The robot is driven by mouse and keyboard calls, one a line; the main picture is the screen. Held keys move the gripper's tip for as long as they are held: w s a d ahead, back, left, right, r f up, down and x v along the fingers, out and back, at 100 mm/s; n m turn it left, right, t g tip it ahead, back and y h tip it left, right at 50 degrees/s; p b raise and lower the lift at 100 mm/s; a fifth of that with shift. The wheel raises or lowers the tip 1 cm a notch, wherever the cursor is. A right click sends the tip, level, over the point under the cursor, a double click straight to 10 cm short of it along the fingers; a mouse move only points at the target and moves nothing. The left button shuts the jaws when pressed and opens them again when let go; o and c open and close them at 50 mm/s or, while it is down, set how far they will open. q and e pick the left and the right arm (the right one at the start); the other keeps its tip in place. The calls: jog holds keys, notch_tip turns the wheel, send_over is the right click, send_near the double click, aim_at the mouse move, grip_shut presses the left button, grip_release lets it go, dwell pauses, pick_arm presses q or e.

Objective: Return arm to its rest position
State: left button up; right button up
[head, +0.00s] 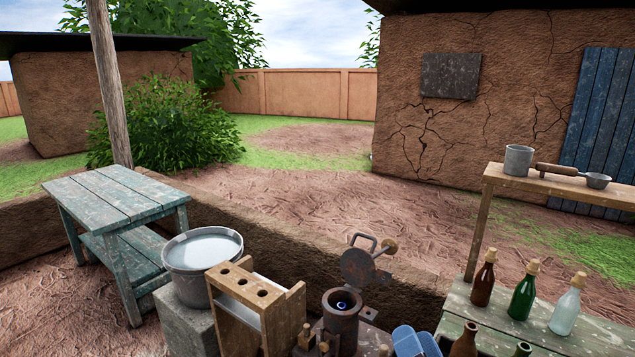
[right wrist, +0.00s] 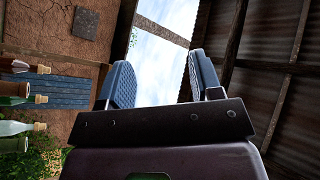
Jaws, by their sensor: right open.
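My right gripper (head: 416,341) shows at the bottom edge of the head view, with its blue finger pads upright. In the right wrist view its two blue fingers (right wrist: 162,78) stand wide apart with only sky and a beam between them, so it is open and empty. It is right of a rusty metal cylinder (head: 341,318) with a raised round lid (head: 360,268), and left of the bottles. The rest of my right arm is hidden below the frame. My left gripper is not in view.
A wooden rack (head: 229,283) and a bucket of pale liquid (head: 203,252) stand left. Green (head: 522,295), brown (head: 482,283) and clear (head: 566,308) bottles stand on the right bench. A shelf (head: 556,187) holds a mug (head: 518,160) and ladle (head: 597,181). The teal table (head: 117,193) is bare.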

jog(key=s+d+f+n+g+h, duration=0.1)
jog(key=s+d+f+n+g, duration=0.2)
jog(key=f, duration=0.6)
jog(key=s+d+f+n+g+h, duration=0.2)
jog(key=s+d+f+n+g, duration=0.15)
jog(key=f, duration=0.45)
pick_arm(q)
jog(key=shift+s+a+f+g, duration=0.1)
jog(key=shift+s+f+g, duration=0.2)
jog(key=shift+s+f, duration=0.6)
pick_arm(e)
jog(key=s+d+f+g+h, duration=0.2)
jog(key=s+d+f, duration=0.3)
jog(key=s+f, duration=0.4)
jog(key=shift+s+d+f+g, duration=0.15)
jog(key=shift+s+g, duration=0.3)
jog(key=shift+s, duration=0.35)
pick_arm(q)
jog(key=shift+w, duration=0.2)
pick_arm(e)
jog(key=shift+n, duration=0.25)
